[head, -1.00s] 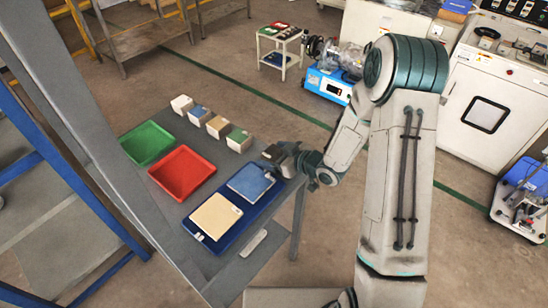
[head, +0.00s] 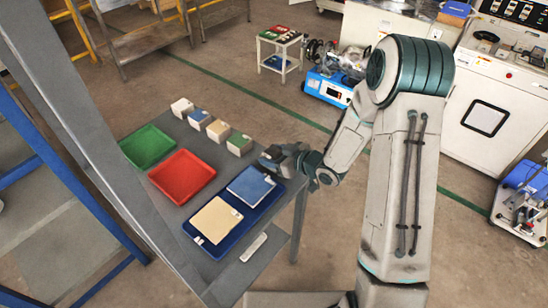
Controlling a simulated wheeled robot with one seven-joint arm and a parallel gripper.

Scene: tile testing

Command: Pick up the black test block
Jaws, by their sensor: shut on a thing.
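My gripper (head: 271,162) is at the right edge of the grey table, just beyond the blue tile and to the right of the green-topped block. It is small and dark here, and it is shut on a dark thing at its tips, which fits the black test block. The block's outline cannot be told apart from the fingers, and I cannot tell whether it touches the table. No other black block shows on the table.
A row holds a white block (head: 182,107), blue (head: 199,118), tan (head: 218,130) and green-topped blocks (head: 239,143). Green (head: 147,145) and red trays (head: 182,176) lie nearer. A blue tray (head: 204,252) bears cream (head: 216,219) and blue tiles (head: 250,185). A pale bar (head: 253,247) lies near the edge.

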